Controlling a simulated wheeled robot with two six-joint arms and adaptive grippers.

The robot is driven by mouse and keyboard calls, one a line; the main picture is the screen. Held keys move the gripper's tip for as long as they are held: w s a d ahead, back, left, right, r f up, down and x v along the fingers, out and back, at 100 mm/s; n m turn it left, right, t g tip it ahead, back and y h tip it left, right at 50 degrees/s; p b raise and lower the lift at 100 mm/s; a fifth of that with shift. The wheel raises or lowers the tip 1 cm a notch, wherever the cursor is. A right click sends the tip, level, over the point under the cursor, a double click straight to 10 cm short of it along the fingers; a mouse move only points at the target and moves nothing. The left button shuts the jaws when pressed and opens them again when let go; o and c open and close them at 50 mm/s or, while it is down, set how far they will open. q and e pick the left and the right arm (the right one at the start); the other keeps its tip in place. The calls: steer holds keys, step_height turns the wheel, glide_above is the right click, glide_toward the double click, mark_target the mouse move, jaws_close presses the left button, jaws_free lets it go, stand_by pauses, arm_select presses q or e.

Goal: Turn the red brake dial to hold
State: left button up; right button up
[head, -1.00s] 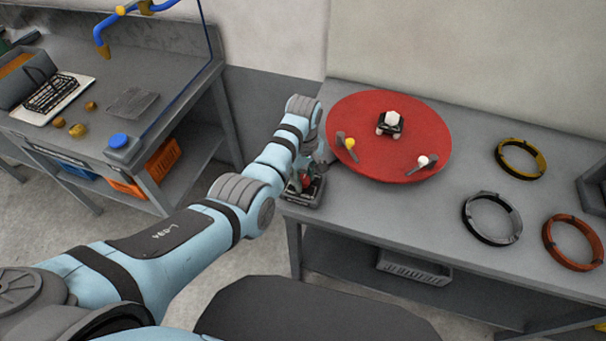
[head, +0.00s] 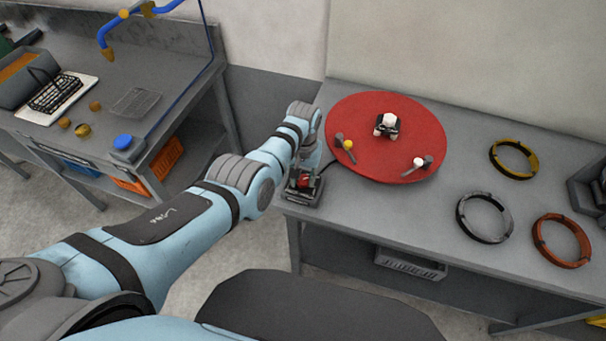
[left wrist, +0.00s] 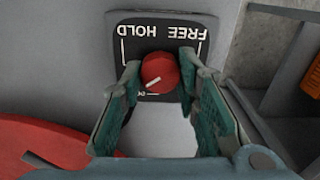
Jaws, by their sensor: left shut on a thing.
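The red brake dial (left wrist: 158,68) sits on a dark label plate (left wrist: 128,45) in the left wrist view. The plate reads HOLD at the left and FREE at the right, upside down. A white mark on the dial's face lies slanted, toward its lower left. My left gripper (left wrist: 161,74) has one finger on each side of the dial and is shut on it. In the head view the dial (head: 304,182) shows red on its small box (head: 303,197) at the table's left front corner, partly hidden by my left gripper (head: 307,172). My right gripper is out of view.
A red round turntable (head: 385,165) with small fittings is just right of my left gripper. Yellow (head: 514,176), grey (head: 485,238) and copper-coloured (head: 562,262) rings lie on the table (head: 460,160) further right. Another workbench (head: 190,85) stands at the left.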

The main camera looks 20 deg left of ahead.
mark_target(303, 179)
arm_select(q)
steer(key=m, duration=0.3)
steer(key=shift+w+m, duration=0.1)
steer(key=shift+m, duration=2)
steer(key=shift+r, duration=0.1)
steer(key=o, duration=1.2)
steer(key=shift+c, duration=0.2)
step_height(303, 179, up, 12)
